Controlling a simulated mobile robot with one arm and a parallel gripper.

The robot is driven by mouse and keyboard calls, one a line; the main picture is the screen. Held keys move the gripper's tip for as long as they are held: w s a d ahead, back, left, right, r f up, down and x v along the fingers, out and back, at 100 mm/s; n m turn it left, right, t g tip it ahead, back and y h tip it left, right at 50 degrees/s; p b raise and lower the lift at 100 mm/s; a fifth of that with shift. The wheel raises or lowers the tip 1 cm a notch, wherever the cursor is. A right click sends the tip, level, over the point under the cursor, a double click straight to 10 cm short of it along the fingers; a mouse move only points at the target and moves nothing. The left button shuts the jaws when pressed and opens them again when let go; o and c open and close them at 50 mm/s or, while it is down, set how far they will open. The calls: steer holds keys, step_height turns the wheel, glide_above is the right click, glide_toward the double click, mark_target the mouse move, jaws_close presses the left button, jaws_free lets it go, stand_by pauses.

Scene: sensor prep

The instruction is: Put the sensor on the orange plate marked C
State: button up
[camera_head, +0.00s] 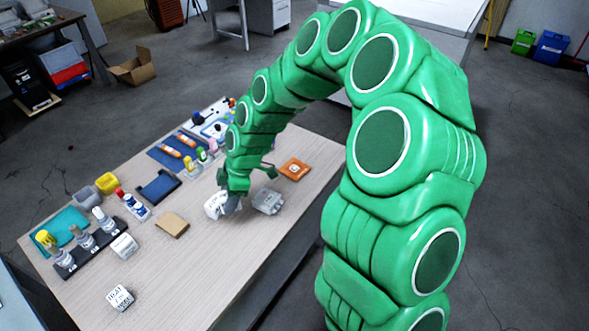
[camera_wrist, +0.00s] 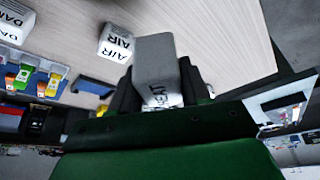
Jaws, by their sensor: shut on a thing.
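My gripper (camera_wrist: 157,88) is shut on a pale grey block (camera_wrist: 154,55) in the wrist view. Dark lettering on the block's near end is partly hidden and I cannot read it. I take this block to be the sensor. In the head view, my gripper (camera_head: 231,199) is low over the middle of the table, with a white block (camera_head: 214,206) at its left side. I cannot tell there whether that is the held one. The orange plate (camera_head: 294,169) lies flat to the right of my gripper, apart from it. Its pale mark is too small to read surely.
A grey box-like thing (camera_head: 267,201) sits close right of my gripper, near the plate. A cube marked AIR (camera_wrist: 116,43) stands beside the held block. A tan pad (camera_head: 172,224), a bottle rack (camera_head: 88,247) and a lettered white cube (camera_head: 120,297) lie to the left.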

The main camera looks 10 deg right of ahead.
steer(key=w+d+r+m+t, duration=0.1)
steer(key=w+d+m, duration=0.25)
steer(key=d, duration=0.75)
steer(key=w+d+r+m+t, duration=0.1)
steer(key=w+d+m, duration=0.25)
steer(key=d, duration=0.75)
glide_toward(290, 168)
steer(key=shift+s+a+n, duration=0.2)
steer(key=shift+s+a, duration=0.05)
steer(key=shift+a, duration=0.3)
steer(key=shift+s+a+n, duration=0.2)
steer(key=shift+a, duration=0.3)
steer(key=shift+w+f, duration=0.65)
steer(key=shift+f, duration=0.1)
steer(key=shift+w+f, duration=0.1)
steer(key=shift+f, duration=1.5)
steer(key=shift+f, duration=0.15)
steer(key=o, duration=1.1)
